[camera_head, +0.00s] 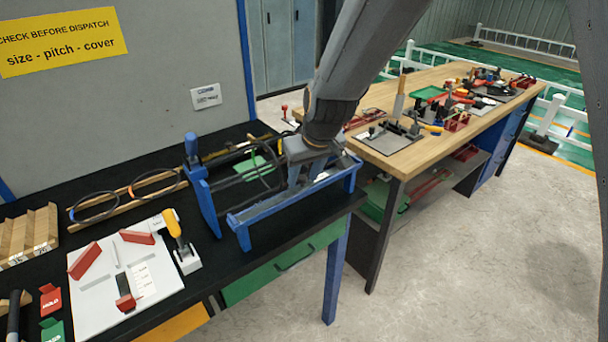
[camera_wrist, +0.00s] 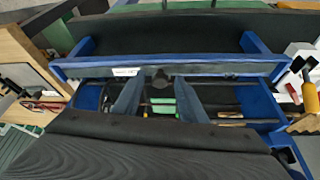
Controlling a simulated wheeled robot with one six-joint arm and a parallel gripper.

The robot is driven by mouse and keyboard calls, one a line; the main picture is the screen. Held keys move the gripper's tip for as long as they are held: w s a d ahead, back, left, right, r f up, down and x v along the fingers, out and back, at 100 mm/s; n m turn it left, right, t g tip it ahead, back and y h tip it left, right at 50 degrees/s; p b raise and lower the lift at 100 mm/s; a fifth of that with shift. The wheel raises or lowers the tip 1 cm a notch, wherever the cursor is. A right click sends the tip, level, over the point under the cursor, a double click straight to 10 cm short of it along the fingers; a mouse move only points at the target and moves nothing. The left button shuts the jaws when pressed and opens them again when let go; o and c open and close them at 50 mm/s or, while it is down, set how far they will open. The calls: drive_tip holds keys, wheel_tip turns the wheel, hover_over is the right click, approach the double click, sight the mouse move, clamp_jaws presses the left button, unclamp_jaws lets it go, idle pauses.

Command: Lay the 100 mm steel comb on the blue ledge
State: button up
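My gripper (camera_head: 306,180) is low over the blue ledge (camera_head: 285,198) at the front of the blue-framed cage stand. In the wrist view its two fingers (camera_wrist: 160,88) stand apart near the ledge (camera_wrist: 215,68). A dark rounded piece (camera_wrist: 161,77) shows between the fingertips at the ledge; I cannot tell whether they touch it. I cannot make out the 100 mm steel comb for certain in either view. My arm and fingers hide part of the ledge. A small white label (camera_wrist: 125,72) is on the ledge, left of the fingers in the wrist view.
The dark bars of the cage (camera_head: 236,181) and a green piece (camera_head: 253,167) lie behind the ledge. Left of the stand are a white board (camera_head: 108,290) with red blocks and a yellow-handled clamp (camera_head: 175,228). A cluttered wooden bench (camera_head: 400,160) stands at right.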

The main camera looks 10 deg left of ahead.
drive_tip(key=shift+r, duration=0.25)
drive_tip(key=b+v, duration=0.2)
drive_tip(key=v, duration=0.9)
drive_tip(key=shift+s+d+r, duration=0.15)
drive_tip(key=shift+s+r, duration=0.05)
drive_tip(key=shift+r, duration=0.15)
drive_tip(key=shift+d, duration=0.1)
drive_tip(key=s+d+f+m+h, duration=0.1)
drive_tip(key=s+d+f, duration=0.3)
drive_tip(key=d, duration=0.5)
drive_tip(key=s+d+f+m+g+h, duration=0.1)
drive_tip(key=s+d+f+m, duration=0.3)
drive_tip(key=d, duration=0.6)
drive_tip(key=s+d+f+m+g+h, duration=0.1)
drive_tip(key=s+d+f, duration=0.3)
drive_tip(key=d, duration=0.6)
drive_tip(key=shift+f+m, duration=0.5)
drive_tip(key=shift+m, duration=0.3)
